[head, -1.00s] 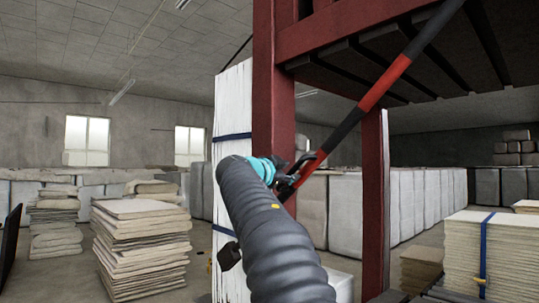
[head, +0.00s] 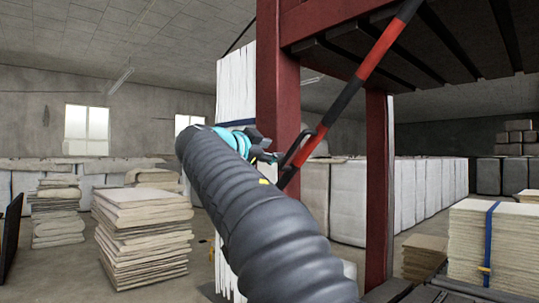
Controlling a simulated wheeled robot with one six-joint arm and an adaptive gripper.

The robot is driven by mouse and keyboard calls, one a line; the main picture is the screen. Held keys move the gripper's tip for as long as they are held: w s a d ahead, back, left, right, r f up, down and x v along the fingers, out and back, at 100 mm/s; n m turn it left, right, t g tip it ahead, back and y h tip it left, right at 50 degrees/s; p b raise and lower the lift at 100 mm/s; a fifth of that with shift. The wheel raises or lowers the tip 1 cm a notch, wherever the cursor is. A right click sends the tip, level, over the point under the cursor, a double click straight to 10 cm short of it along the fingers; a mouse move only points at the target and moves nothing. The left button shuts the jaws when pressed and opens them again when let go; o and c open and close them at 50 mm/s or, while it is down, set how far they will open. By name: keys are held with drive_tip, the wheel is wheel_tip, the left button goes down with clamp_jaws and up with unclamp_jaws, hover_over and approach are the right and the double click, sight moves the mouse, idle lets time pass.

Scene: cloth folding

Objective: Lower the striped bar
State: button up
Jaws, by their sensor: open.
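The striped bar (head: 366,70), in red and black bands, runs steeply from the top right down to the left, in front of the dark red frame. A thin black handle loop (head: 297,148) sits on its lower part. The bar's lowest end is hidden behind my arm. My gripper (head: 272,154), dark with a turquoise wrist, is open just left of the handle. It is partly hidden by my thick grey arm, and I cannot tell whether it touches the handle.
A dark red post (head: 278,80) stands behind my gripper, with a second post (head: 379,180) to the right and a slatted deck (head: 440,55) overhead. Stacks of cloth (head: 143,235) stand at left, and a strapped stack (head: 510,240) at right.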

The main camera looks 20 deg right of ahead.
sight(289, 152)
drive_tip(key=shift+s+a, duration=0.15)
drive_tip(key=p+x, duration=0.2)
drive_tip(key=x, duration=0.7)
drive_tip(key=shift+s+f, duration=0.15)
drive_tip(key=shift+s, duration=0.05)
drive_tip(key=shift+x, duration=0.8)
drive_tip(key=shift+f, duration=0.1)
clamp_jaws()
